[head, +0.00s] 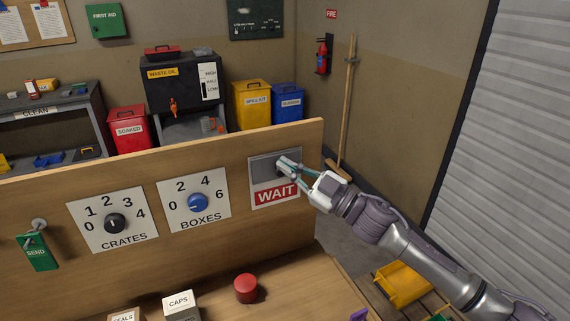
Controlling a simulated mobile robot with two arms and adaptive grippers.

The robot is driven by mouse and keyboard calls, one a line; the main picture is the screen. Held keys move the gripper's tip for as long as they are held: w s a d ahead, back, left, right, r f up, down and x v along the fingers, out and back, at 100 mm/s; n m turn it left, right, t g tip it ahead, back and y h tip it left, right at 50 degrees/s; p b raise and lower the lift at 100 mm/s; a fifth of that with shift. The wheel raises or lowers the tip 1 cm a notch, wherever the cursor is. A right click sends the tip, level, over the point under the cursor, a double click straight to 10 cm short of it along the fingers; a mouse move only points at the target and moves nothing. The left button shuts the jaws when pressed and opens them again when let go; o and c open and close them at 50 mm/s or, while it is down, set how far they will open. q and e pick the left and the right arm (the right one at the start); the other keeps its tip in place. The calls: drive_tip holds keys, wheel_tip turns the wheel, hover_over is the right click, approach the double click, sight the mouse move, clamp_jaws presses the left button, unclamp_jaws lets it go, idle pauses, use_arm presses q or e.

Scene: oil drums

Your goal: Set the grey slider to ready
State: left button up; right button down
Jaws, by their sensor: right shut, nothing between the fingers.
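The grey slider (264,169) sits in a white-framed panel at the right end of the upright wooden board. It covers the upper part of the panel. A red field with the word WAIT (276,193) shows below it. My right gripper (284,163) reaches in from the right, its fingers shut at the right part of the slider. They hide part of it, and I cannot tell whether they touch it. Nothing is between the fingers. My left gripper is not in view.
On the board are the CRATES dial (115,223), the BOXES dial (197,202) and a green SEND tag (37,252) on a hook. A red button (246,288) and a CAPS box (180,304) stand on the bench below. A yellow bin (404,286) is at lower right.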

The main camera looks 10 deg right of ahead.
sight(265, 159)
drive_tip(key=shift+w+f+p, duration=0.4)
drive_tip(key=shift+w+f, duration=1.05)
use_arm(q)
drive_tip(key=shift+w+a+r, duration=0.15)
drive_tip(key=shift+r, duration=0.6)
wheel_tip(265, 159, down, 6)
drive_tip(key=b, duration=0.5)
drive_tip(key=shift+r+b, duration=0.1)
drive_tip(key=shift+b, duration=0.3)
use_arm(e)
wheel_tip(265, 159, down, 9)
drive_tip(key=shift+r, duration=0.15)
